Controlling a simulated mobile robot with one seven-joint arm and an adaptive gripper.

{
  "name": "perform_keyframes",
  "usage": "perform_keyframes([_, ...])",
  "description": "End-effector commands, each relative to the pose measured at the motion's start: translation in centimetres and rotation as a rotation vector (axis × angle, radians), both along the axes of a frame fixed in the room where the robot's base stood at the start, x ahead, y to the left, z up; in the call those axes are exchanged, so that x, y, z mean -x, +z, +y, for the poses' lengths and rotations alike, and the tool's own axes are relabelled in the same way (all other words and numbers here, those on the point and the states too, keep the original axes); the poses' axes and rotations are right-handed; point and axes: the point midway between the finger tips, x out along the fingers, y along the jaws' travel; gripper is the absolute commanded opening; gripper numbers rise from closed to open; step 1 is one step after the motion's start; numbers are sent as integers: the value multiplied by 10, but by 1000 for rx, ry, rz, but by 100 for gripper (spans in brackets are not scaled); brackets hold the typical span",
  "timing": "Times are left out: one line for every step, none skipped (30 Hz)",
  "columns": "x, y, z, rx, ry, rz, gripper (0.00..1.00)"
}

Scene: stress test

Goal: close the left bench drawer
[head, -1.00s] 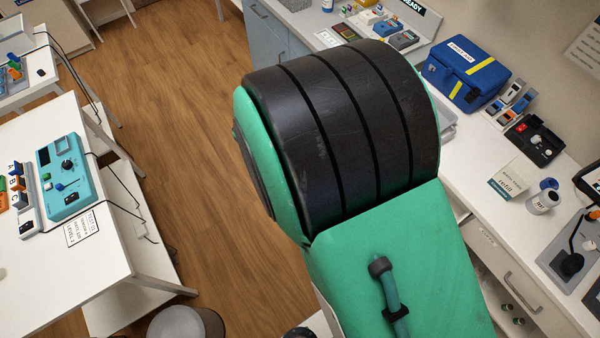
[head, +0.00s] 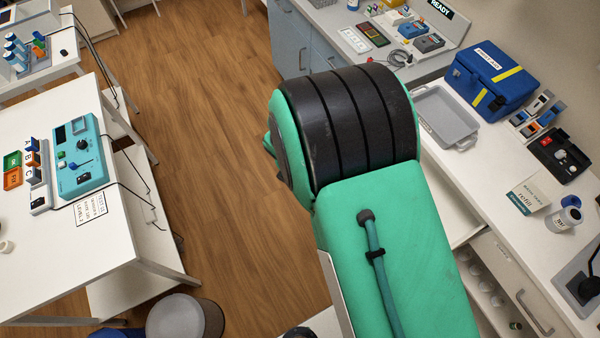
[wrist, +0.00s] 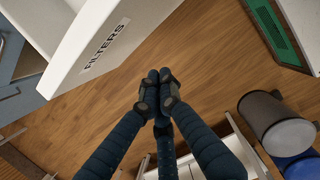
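A white drawer front (wrist: 105,45) labelled FILTERS fills the upper left of the wrist view. In the head view, a pale slab (head: 457,212) juts out from under the right bench's edge beside my arm; it looks like the pulled-out drawer, mostly hidden by the arm. My gripper (wrist: 158,80) has its dark fingertips together with nothing visible between them. It is just right of and below the labelled front in the wrist view; I see no clear contact. My gripper is hidden behind my green arm in the head view.
The right bench (head: 515,232) carries a grey tray (head: 445,118) and a blue first aid box (head: 492,75). Another drawer front with a handle (head: 533,312) is at lower right. A bin (head: 180,318) stands near the left table (head: 90,255). Wooden floor (head: 215,130) between is clear.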

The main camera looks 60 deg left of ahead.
Motion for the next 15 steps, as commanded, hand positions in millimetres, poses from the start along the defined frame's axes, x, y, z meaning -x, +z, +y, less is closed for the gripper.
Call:
perform_keyframes([-8, -1, 0, -2, -3, 0, 0])
perform_keyframes([-12, 0, 0, -2, -3, 0, 0])
perform_keyframes([-17, 0, 0, -2, -3, 0, 0])
perform_keyframes([-21, 0, 0, -2, -3, 0, 0])
perform_keyframes([-24, 0, 0, 0, -2, 0, 0])
perform_keyframes([-28, 0, 0, 0, -2, 0, 0])
perform_keyframes([-30, 0, 0, 0, -2, 0, 0])
perform_keyframes([-32, 0, 0, 0, -2, 0, 0])
perform_keyframes([-34, 0, 0, 0, -2, 0, 0])
perform_keyframes([-36, 0, 0, 0, -1, 0, 0])
perform_keyframes([-37, 0, 0, 0, -1, 0, 0])
perform_keyframes([-38, 0, 0, 0, -1, 0, 0])
perform_keyframes([-39, 1, 0, 0, 0, 0, 0])
perform_keyframes([-39, 1, 0, 0, 0, 0, 0])
perform_keyframes([-40, 1, 0, 0, 0, 0, 0])
